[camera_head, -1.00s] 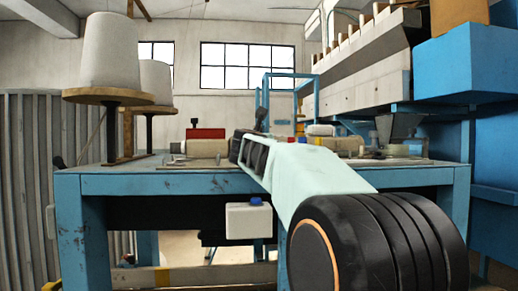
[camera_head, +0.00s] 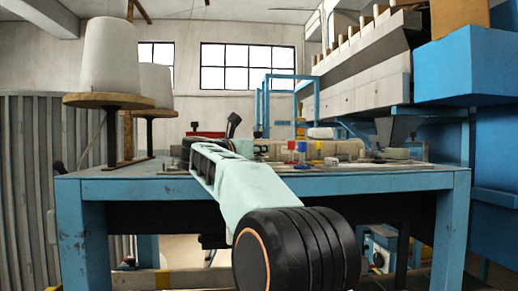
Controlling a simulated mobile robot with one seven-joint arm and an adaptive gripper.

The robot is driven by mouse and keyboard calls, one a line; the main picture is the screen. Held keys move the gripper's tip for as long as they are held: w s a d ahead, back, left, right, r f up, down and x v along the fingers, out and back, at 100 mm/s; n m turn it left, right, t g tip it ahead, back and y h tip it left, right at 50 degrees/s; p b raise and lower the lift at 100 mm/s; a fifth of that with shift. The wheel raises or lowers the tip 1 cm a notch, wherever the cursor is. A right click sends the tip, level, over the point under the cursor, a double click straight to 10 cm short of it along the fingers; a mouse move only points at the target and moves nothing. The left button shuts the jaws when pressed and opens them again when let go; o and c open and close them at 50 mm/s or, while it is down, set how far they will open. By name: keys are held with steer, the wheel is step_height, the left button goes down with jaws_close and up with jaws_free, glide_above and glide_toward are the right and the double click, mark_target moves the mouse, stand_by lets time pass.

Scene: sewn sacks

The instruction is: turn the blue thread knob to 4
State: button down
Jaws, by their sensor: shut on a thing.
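A small blue knob-like piece (camera_head: 302,146) stands on the table's far part, right of the picture's middle, between a red one (camera_head: 291,146) and a yellow one (camera_head: 318,150). It is too small to read any number or pointer. My arm reaches over the left-middle of the table, with its far end left of the blue piece and apart from it in the picture. My gripper's fingers are hidden behind my own arm links. A dark tilted piece shows just beyond the arm's far end; I cannot tell what it is.
The blue table (camera_head: 392,182) spans the middle. White thread cones (camera_head: 108,58) on wooden discs stand at the left. A red box (camera_head: 207,134) is behind my arm. Blue cabinets (camera_head: 470,65) stand at the right. A grey funnel-like part (camera_head: 396,130) is at the table's right back.

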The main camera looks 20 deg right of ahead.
steer(key=c, duration=1.8)
jaws_free()
steer(key=shift+d, duration=0.1)
steer(key=v, duration=1.2)
steer(key=shift+s, duration=0.1)
